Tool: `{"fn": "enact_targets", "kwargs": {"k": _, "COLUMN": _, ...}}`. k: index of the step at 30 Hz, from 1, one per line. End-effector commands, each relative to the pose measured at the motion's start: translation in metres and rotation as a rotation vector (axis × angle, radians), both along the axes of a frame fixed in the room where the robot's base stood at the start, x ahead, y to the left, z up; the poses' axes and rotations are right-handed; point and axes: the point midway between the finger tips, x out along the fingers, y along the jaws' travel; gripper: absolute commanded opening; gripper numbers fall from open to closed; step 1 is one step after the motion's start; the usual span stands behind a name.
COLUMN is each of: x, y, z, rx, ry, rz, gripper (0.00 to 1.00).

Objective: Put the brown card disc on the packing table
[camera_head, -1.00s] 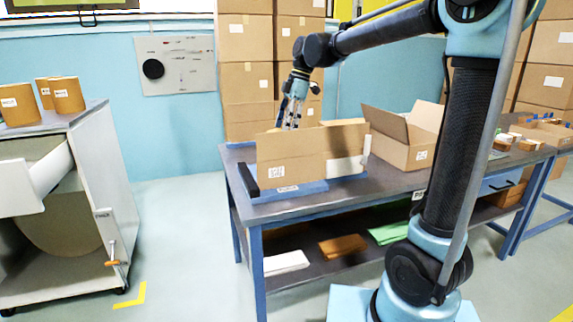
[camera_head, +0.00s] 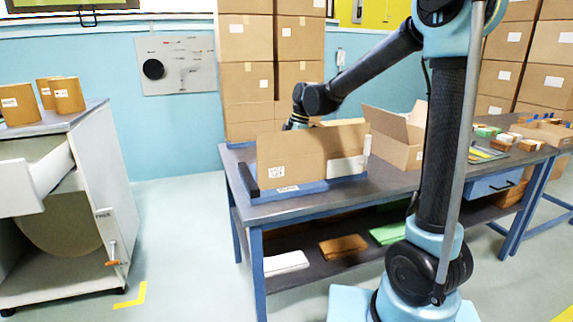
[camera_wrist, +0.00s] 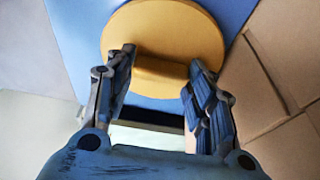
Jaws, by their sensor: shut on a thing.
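The brown card disc (camera_wrist: 195,25) fills the upper middle of the wrist view, flat and round with a raised bar (camera_wrist: 158,72) across its near side. My gripper (camera_wrist: 160,66) is shut on this bar, one finger at each end. In the head view the upright cardboard panel hides my fingers and the disc; only my wrist shows above its top edge. The packing table (camera_head: 310,208) has a dark top and blue legs. I cannot tell whether the disc touches the table.
The cardboard panel (camera_head: 300,155) stands on a blue base near the table's left end. An open carton (camera_head: 402,135) stands right of it. Stacked boxes (camera_head: 245,90) rise behind. A white cabinet (camera_head: 95,190) with brown rolls stands at left. Floor between cabinet and table is clear.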

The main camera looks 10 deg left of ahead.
Motion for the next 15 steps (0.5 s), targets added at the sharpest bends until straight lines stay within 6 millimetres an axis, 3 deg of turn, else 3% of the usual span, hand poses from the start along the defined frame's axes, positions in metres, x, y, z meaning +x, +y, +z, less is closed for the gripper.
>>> {"fn": "enact_targets", "kwargs": {"k": 10, "x": 0.0004, "y": -0.0004, "z": -0.0046, "rx": 0.000, "ry": 0.000, "rz": -0.001, "gripper": 0.24}}
{"fn": "enact_targets", "kwargs": {"k": 11, "x": 0.0004, "y": -0.0005, "z": -0.0049, "rx": 0.000, "ry": 0.000, "rz": -0.001, "gripper": 0.52}}
{"fn": "enact_targets", "kwargs": {"k": 13, "x": 0.0005, "y": -0.0006, "z": -0.0046, "rx": 0.000, "ry": 0.000, "rz": -0.001, "gripper": 0.68}}
{"fn": "enact_targets", "kwargs": {"k": 15, "x": 0.0005, "y": -0.0008, "z": -0.0046, "rx": 0.000, "ry": 0.000, "rz": -0.001, "gripper": 0.70}}
